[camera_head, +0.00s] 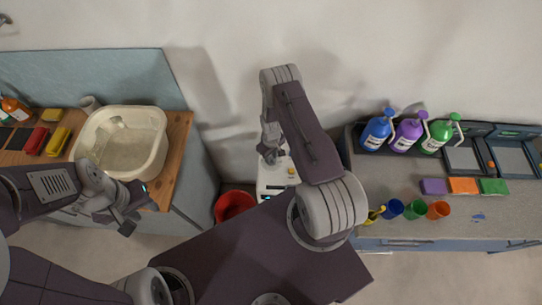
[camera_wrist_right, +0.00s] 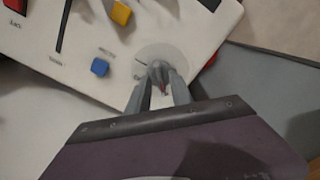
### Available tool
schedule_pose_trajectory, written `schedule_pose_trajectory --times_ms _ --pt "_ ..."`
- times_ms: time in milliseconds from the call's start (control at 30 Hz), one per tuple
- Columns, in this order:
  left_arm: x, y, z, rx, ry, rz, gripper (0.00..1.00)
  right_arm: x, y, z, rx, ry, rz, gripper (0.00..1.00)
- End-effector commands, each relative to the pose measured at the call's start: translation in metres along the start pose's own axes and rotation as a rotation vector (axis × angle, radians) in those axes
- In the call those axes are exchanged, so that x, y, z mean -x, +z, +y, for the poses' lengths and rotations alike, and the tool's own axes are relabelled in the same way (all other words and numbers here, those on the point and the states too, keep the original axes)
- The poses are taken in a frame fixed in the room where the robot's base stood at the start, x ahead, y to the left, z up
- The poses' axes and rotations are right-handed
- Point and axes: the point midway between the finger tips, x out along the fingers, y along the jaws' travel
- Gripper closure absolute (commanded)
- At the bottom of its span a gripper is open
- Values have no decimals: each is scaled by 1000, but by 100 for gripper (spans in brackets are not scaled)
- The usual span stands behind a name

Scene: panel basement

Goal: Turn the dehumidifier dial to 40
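The white dehumidifier (camera_head: 270,186) stands between the two counters, mostly hidden behind my right arm in the head view. In the right wrist view its white panel (camera_wrist_right: 75,72) shows a round pale dial plate with a small grey dial (camera_wrist_right: 158,66) and a reddish mark. My right gripper (camera_wrist_right: 158,78) has its two fingers on either side of the dial, close together and seemingly touching it. The dial's numbers are too small and covered to read. In the head view my right gripper (camera_head: 270,152) is over the dehumidifier. My left gripper (camera_head: 120,222) is empty, its fingers apart, below the basin.
The panel also has a blue button (camera_wrist_right: 100,67) and a yellow button (camera_wrist_right: 121,13). A red bucket (camera_head: 233,206) stands left of the dehumidifier. A white basin (camera_head: 150,118) sits on the left counter; bottles (camera_head: 408,134) and cups (camera_head: 414,209) are on the right counter.

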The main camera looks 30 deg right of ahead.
Motion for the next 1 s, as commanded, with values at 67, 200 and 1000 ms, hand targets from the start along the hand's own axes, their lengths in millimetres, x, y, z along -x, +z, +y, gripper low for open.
schedule_pose_trajectory --times_ms 67,200,1000 --pt "0 0 0 0 0 0 64 0 0 0 0 0 0 100" --pt "0 0 0 0 0 0 64 0 0 0 0 0 -1 100" --pt "-35 4 -1 0 0 0 64 -3 1 0 -427 -1 -3 100"
